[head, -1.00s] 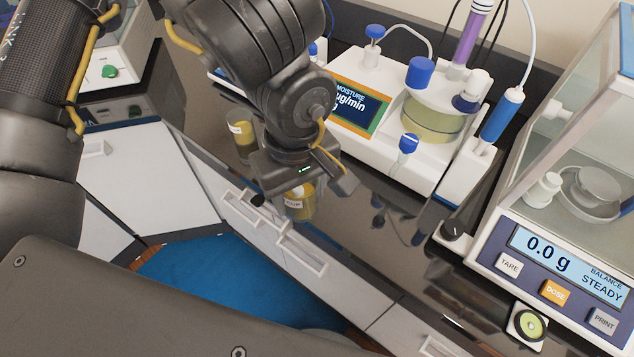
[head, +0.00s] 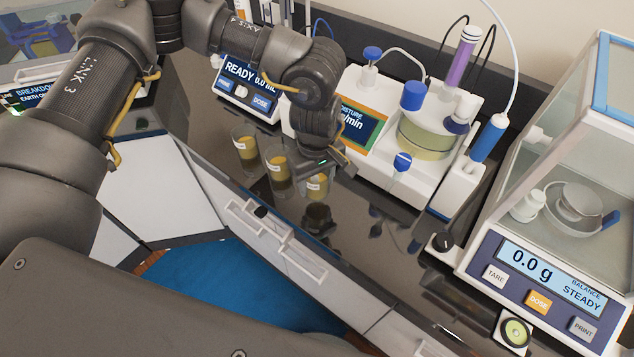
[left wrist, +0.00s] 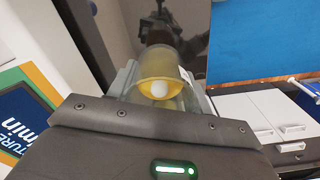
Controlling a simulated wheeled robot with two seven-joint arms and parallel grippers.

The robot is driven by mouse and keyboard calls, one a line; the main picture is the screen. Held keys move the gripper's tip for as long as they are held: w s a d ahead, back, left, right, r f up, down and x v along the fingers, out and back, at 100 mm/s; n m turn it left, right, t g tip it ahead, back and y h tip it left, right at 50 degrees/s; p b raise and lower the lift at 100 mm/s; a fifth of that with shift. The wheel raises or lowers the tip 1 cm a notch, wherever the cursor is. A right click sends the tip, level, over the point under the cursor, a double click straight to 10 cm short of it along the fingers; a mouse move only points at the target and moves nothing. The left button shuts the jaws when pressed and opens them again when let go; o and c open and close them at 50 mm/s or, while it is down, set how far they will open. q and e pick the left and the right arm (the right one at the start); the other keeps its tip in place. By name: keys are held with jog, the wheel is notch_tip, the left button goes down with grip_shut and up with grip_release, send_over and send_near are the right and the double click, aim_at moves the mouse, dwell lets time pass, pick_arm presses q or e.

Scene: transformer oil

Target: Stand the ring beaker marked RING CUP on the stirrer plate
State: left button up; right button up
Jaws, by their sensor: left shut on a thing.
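My left gripper (head: 317,170) points down over the dark counter and is shut on a beaker (head: 316,186) of yellow liquid with a pale label, too small to read now. In the left wrist view the beaker (left wrist: 160,70) sits between the fingers, with a white round thing inside. It appears held above the counter, with a dark reflection below it. Two similar labelled beakers (head: 246,152) (head: 279,172) stand just left of it. I cannot make out for sure which surface is the stirrer plate. My right gripper is not in view.
A white moisture titrator (head: 390,165) with a glass vessel (head: 426,137) stands right of the gripper. A dosing unit (head: 245,85) reading READY is behind. A glass-walled balance (head: 540,285) is at right. The counter's front strip (head: 370,235) is bare.

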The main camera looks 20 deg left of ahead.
aim_at(317, 188)
pick_arm(q)
jog(key=shift+w+a+f+p, duration=0.1)
jog(key=shift+w+f+p, duration=0.15)
jog(key=shift+f, duration=0.75)
jog(key=shift+w+f+p, duration=0.15)
jog(key=shift+w+f, duration=0.15)
jog(key=shift+f, duration=0.7)
jog(key=shift+f+b, duration=0.25)
jog(key=shift+b, duration=0.15)
jog(key=o, duration=1.1)
jog(key=shift+r, duration=0.1)
